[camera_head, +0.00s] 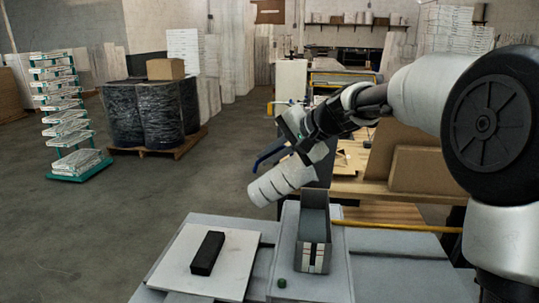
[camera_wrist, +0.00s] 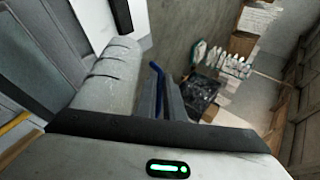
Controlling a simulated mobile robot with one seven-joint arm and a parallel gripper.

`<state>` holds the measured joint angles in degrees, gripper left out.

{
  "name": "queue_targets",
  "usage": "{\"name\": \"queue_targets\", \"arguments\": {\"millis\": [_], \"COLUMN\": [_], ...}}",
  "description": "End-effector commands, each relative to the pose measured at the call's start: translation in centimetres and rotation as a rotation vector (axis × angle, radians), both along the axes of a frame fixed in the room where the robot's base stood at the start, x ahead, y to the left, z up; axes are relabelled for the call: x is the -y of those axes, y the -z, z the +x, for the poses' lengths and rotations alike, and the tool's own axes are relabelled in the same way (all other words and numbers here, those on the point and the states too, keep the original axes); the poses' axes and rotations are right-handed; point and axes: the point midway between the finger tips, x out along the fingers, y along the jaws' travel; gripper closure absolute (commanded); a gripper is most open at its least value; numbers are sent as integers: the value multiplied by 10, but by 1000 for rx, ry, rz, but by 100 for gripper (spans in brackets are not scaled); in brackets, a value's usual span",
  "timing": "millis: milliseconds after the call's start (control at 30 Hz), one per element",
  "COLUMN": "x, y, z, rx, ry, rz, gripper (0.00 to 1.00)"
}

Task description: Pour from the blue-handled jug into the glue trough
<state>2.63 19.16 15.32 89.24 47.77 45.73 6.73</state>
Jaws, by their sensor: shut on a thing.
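The jug (camera_head: 283,181) is a pale grey ribbed cylinder with a blue handle (camera_head: 269,155). My gripper (camera_head: 304,143) is shut on the jug near its handle and holds it in the air, strongly tilted, one end low to the left. In the wrist view the jug's body (camera_wrist: 108,80) lies left of the fingers, and the blue handle (camera_wrist: 155,84) shows by them. The glue trough (camera_head: 313,256), an open-topped grey box with a striped front, stands on the grey bench, below and right of the jug. No stream shows. The jug's contents are hidden.
A black block (camera_head: 207,253) lies on a white board (camera_head: 235,275) left of the trough. A small green knob (camera_head: 282,283) sits near the trough's front. A yellow bar (camera_head: 395,227) runs behind right. Wrapped drums on a pallet (camera_head: 160,147) stand far back.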

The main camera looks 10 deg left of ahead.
Motion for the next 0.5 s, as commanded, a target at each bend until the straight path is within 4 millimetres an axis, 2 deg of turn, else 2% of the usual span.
{"name": "queue_targets", "arguments": {"millis": [500], "x": [-7], "y": [-5], "z": [0], "rx": [0], "ry": [-1], "rz": [-109], "gripper": [100]}}
